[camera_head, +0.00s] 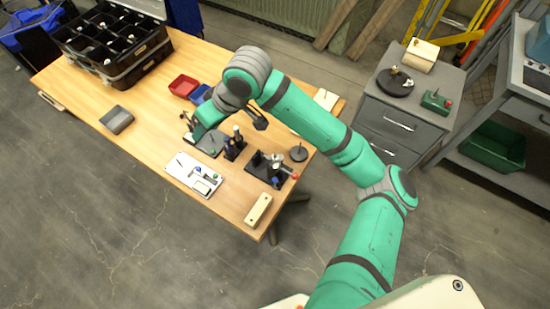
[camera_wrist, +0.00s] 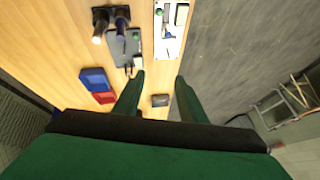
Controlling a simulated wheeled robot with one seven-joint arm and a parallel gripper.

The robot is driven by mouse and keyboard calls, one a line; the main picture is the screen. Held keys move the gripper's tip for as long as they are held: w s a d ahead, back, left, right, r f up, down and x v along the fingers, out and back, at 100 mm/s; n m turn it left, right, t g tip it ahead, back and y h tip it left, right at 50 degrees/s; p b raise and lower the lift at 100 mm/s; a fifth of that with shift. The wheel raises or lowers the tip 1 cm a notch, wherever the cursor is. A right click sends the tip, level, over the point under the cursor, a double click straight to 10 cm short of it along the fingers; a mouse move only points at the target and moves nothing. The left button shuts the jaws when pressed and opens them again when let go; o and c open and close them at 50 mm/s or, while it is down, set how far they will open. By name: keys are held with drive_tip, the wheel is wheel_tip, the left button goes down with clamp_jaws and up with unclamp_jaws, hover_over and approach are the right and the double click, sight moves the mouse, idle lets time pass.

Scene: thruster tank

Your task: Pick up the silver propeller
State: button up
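My gripper (camera_wrist: 160,76) is open, with its two green fingers apart and nothing seen between them. In the head view it points down over the wooden table (camera_head: 150,98), close to a dark flat plate (camera_head: 209,148). In the wrist view the same plate (camera_wrist: 119,46) lies ahead of the left finger, with small pale pieces at its near end. I cannot tell whether one of them is the silver propeller. A black fixture (camera_head: 266,170) right of the gripper has a small greyish part on top, too small to identify. My arm hides part of the table.
A white board (camera_head: 184,172) lies at the table's front. Red (camera_head: 184,85) and blue (camera_head: 201,94) bins stand behind the gripper. A grey box (camera_head: 117,120) sits left, a black divided crate (camera_head: 143,61) far left. A grey cabinet (camera_head: 388,117) holding small parts stands right.

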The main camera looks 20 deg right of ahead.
sight(274, 159)
drive_tip(key=s+d+g+h, duration=0.1)
drive_tip(key=s+d, duration=0.1)
drive_tip(key=d, duration=0.3)
drive_tip(key=s+d+m+g+h, duration=0.1)
drive_tip(key=s+d+h, duration=0.1)
drive_tip(key=d, duration=0.3)
drive_tip(key=s+d+f+g+h, duration=0.1)
drive_tip(key=s+d+h, duration=0.1)
drive_tip(key=d, duration=0.4)
drive_tip(key=shift+s+f+g, duration=0.1)
drive_tip(key=shift+s+g, duration=0.2)
drive_tip(key=shift+s, duration=0.3)
wheel_tip(274, 159, down, 10)
drive_tip(key=shift+f, duration=0.1)
drive_tip(key=shift+c, duration=0.3)
clamp_jaws()
